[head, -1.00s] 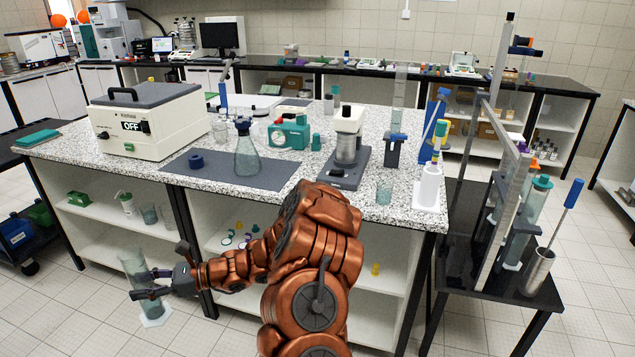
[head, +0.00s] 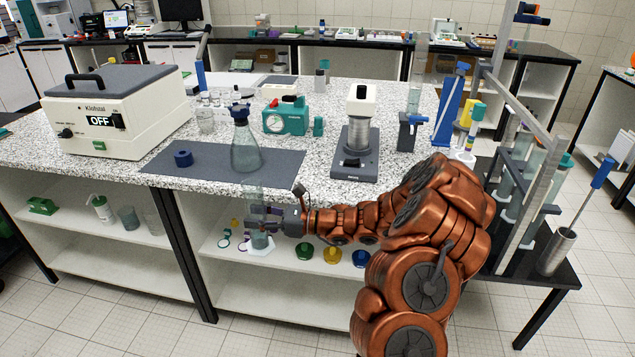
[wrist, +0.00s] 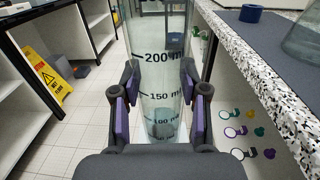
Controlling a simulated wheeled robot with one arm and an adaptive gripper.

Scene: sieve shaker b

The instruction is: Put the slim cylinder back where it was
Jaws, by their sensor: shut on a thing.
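The slim cylinder is a clear graduated cylinder (head: 254,197) with a pale foot, held upright in front of the bench's open shelves. Its printed volume marks show in the wrist view (wrist: 158,75). My gripper (head: 264,224) is shut around its lower half, with purple pads on both sides of the glass in the wrist view (wrist: 158,108).
The speckled bench top (head: 215,186) holds a dark mat (head: 207,173) with a blue ring (head: 183,158) and a stoppered flask (head: 245,148). A Kjeltall-like OFF box (head: 110,115) stands left, a grey instrument (head: 357,145) right. A yellow floor sign (wrist: 47,75) stands left.

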